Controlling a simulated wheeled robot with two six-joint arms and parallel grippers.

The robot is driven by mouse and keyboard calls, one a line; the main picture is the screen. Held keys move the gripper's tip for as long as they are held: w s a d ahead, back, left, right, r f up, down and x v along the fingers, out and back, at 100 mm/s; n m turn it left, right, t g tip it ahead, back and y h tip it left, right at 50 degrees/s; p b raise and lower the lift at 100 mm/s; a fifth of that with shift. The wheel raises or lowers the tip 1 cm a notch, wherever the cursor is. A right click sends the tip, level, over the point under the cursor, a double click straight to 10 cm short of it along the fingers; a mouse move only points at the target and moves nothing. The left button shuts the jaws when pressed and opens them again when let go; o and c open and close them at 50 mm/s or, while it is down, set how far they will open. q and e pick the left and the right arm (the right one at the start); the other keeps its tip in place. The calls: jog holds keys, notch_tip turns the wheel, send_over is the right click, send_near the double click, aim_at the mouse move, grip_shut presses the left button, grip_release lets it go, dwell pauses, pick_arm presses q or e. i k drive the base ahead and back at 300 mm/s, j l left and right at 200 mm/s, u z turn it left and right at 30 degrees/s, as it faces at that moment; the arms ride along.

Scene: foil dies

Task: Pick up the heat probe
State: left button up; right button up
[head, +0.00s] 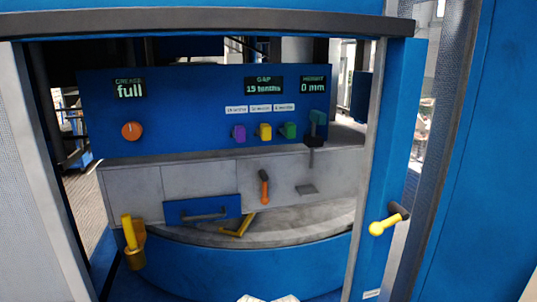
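No thing in the head view is marked as the heat probe, and I cannot tell for sure which one it is. A yellow upright handle (129,232) stands in a brown cup-like holder (136,259) at the lower left of the machine. An orange-handled piece (264,187) with a dark top is on the grey front panel. A yellow angled piece (238,226) lies on the grey curved ledge.
The blue control panel (190,95) has an orange knob (132,131), purple, yellow and green plugs, and displays reading "full", "15 tenths" and "0 mm". A blue drawer-like plate (202,209) has a handle. The frame's right post carries a yellow-ended lever (384,225). Posts bound the opening.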

aim_at(126, 219)
jog(key=k+j, duration=0.15)
jog(key=j, duration=0.2)
jog(key=k+j, duration=0.2)
jog(key=j, duration=0.15)
jog(key=k+j, duration=0.15)
jog(key=j, duration=0.15)
jog(key=k+j+z, duration=0.1)
jog(key=j, duration=0.25)
jog(key=z, duration=3.45)
jog(key=l+u, duration=0.1)
jog(key=u, duration=3.7)
